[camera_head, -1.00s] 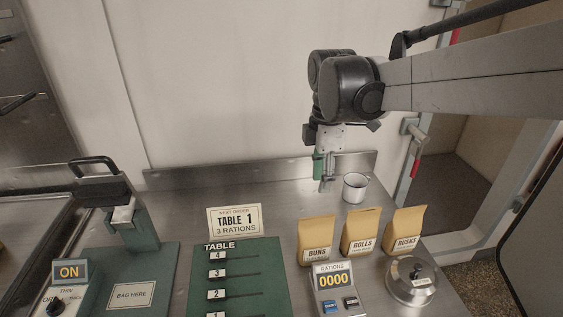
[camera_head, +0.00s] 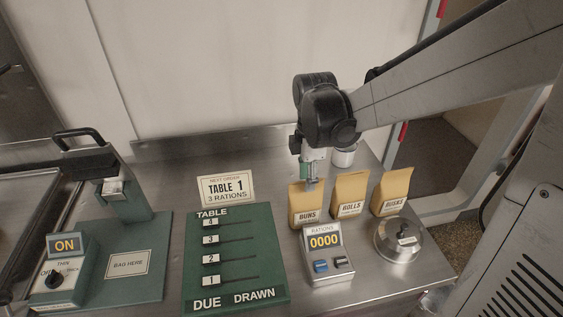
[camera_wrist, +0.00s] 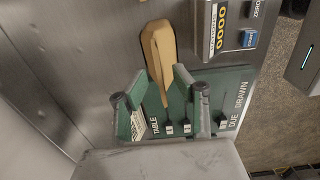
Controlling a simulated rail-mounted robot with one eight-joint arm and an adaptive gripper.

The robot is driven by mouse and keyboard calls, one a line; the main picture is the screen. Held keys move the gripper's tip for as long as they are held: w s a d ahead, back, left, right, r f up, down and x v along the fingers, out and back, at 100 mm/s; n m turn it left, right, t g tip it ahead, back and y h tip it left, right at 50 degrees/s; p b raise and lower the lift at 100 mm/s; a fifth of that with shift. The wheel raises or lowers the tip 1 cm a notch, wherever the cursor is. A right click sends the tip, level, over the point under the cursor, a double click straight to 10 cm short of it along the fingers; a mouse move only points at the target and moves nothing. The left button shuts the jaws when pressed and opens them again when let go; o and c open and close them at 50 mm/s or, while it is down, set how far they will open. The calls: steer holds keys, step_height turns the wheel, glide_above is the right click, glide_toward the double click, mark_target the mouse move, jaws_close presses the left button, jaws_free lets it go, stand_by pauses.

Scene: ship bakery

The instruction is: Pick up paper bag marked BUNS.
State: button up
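The tan paper bag marked BUNS (camera_head: 305,206) stands upright on the steel counter, leftmost of three bags. My gripper (camera_head: 312,184) hangs over the upper part of this bag and covers some of its top edge. In the wrist view, my gripper (camera_wrist: 159,75) is open, with its two green-sided fingers apart. The bag's tan top (camera_wrist: 160,45) shows lengthwise ahead of and between the fingers. I cannot tell whether a finger touches it.
The ROLLS bag (camera_head: 349,194) and RUSKS bag (camera_head: 391,192) stand to the right. The rations counter (camera_head: 327,266) is close in front, with a lidded steel pot (camera_head: 400,243) at right. A white mug (camera_head: 344,157) is behind. The green TABLE board (camera_head: 233,270) lies left.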

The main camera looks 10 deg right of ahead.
mark_target(305, 202)
steer(key=shift+f, duration=1)
steer(key=shift+f+b, duration=0.25)
steer(key=shift+b, duration=0.05)
jaws_close()
